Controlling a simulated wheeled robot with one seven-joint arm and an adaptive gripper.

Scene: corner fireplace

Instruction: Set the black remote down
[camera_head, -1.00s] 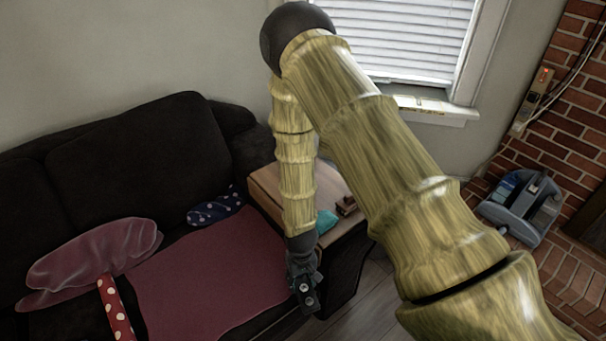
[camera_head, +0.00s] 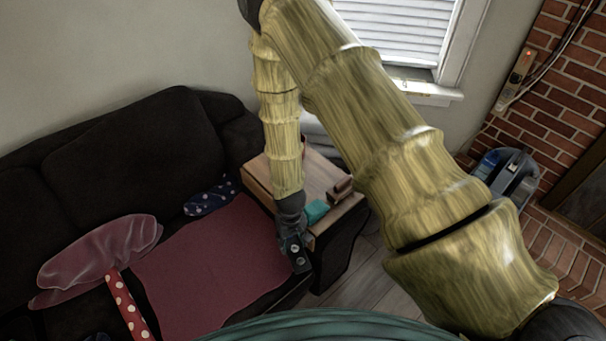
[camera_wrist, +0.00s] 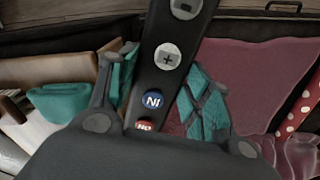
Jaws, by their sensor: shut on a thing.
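The black remote (camera_wrist: 168,62) fills the upper middle of the wrist view, with grey buttons and small blue and red round ones facing the camera. My gripper (camera_head: 292,232) is shut on it. In the head view the black remote (camera_head: 298,256) points down from the gripper. It shows over the right edge of the maroon cloth (camera_head: 205,270) on the dark sofa, beside the wooden side table (camera_head: 325,178). I cannot tell its height above them. In the wrist view, the remote's near end goes behind the dark gripper body.
A teal cloth (camera_head: 316,211) and a small brown object (camera_head: 341,188) lie on the side table's front part. A dark blue spotted cushion (camera_head: 211,197) and a red dotted item (camera_head: 126,305) lie on the sofa (camera_head: 130,150). Bare floor (camera_head: 362,275) shows right of the table.

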